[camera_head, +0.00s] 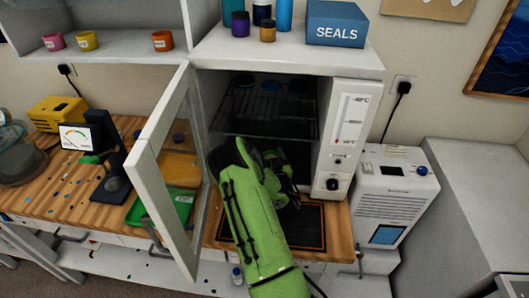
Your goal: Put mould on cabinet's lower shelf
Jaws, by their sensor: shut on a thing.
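The white cabinet (288,52) stands on the bench with its glazed door (165,150) swung open to the left. Inside, a wire rack (262,122) carries several dark blue round pieces (270,85) towards the back. The lower shelf space below the rack is dark and partly covered by my green arm. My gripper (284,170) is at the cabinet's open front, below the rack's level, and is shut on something. The held mould is hidden behind the wrist and jaws, so its tilt and any contact with the shelf cannot be told.
A black mat with an orange border (313,238) lies on the bench before the cabinet. The open door's edge is close to my arm's left. A white machine (392,200) stands right.

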